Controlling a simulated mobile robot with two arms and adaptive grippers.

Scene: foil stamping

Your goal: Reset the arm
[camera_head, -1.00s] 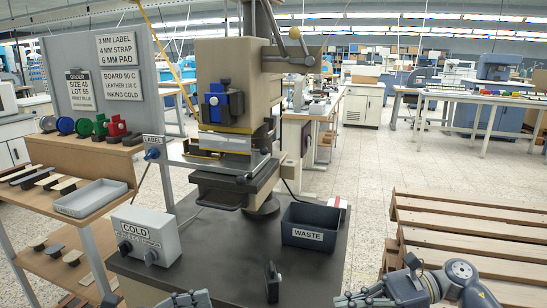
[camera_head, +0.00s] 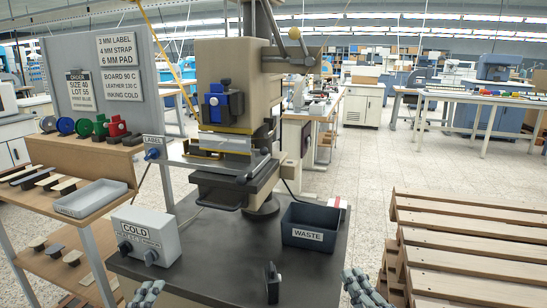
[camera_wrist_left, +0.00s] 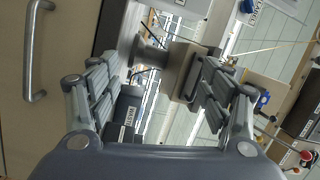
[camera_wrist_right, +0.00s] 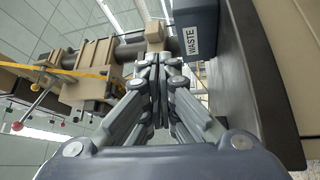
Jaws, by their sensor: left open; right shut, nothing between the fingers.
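My right gripper (camera_head: 362,288) shows at the bottom edge of the head view, right of the bench's front corner. In the right wrist view my right gripper (camera_wrist_right: 157,62) has its fingers together with nothing between them. My left gripper (camera_head: 146,293) shows only in part at the bottom left of the head view, in front of the bench. In the left wrist view my left gripper (camera_wrist_left: 160,80) has its fingers spread apart and empty. Both grippers are low, near the front of the dark bench top (camera_head: 225,245).
The foil stamping press (camera_head: 225,65) stands on the bench. The waste bin (camera_head: 309,228), the grey COLD box (camera_head: 150,238) and a small black upright piece (camera_head: 272,283) are also there. Wooden pallets (camera_head: 470,235) lie at right. A shelf with a LABEL tray (camera_head: 92,198) stands at left.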

